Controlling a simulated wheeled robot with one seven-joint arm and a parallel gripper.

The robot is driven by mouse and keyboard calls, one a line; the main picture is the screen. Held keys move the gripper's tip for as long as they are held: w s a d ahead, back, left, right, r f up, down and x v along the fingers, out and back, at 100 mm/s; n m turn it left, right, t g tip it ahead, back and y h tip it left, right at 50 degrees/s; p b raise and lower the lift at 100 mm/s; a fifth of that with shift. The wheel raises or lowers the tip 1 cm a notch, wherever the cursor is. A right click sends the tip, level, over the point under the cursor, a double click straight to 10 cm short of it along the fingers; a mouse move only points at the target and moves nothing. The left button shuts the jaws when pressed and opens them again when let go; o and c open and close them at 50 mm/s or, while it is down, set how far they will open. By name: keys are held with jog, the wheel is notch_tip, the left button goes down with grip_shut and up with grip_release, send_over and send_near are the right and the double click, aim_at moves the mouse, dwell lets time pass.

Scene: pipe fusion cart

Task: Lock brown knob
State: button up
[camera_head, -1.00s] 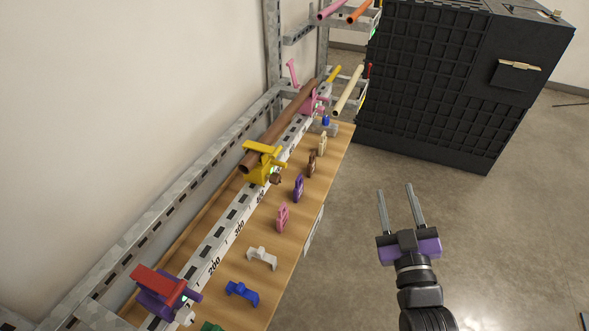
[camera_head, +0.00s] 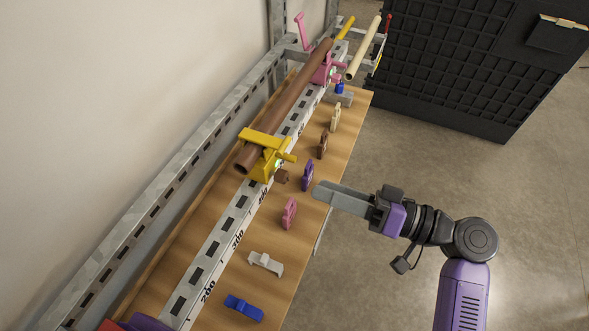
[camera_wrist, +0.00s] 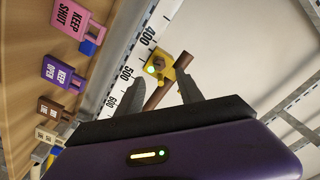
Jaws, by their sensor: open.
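The brown knob (camera_head: 281,176) sticks out on the right side of the yellow clamp (camera_head: 262,155), near a small green light. The clamp sits around the brown pipe (camera_head: 290,100) by its near end. My gripper (camera_head: 316,191) is open and empty, right of the knob and apart from it, its fingers pointing left over the board's edge. In the wrist view the yellow clamp (camera_wrist: 160,66) shows ahead between my fingertips (camera_wrist: 162,80), with part of the pipe (camera_wrist: 155,98). I cannot clearly make out the knob there.
Pink (camera_head: 289,213) and purple (camera_head: 307,175) tags stand on the wooden board (camera_head: 215,300) close to my fingers. A pink clamp (camera_head: 325,70) holds the pipe farther back. Floor at right is clear.

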aim_at(287, 178)
jog(key=p+x, duration=0.1)
jog(key=x, duration=0.6)
jog(key=shift+w+a+f, duration=0.1)
jog(key=shift+a, duration=0.3)
grip_shut()
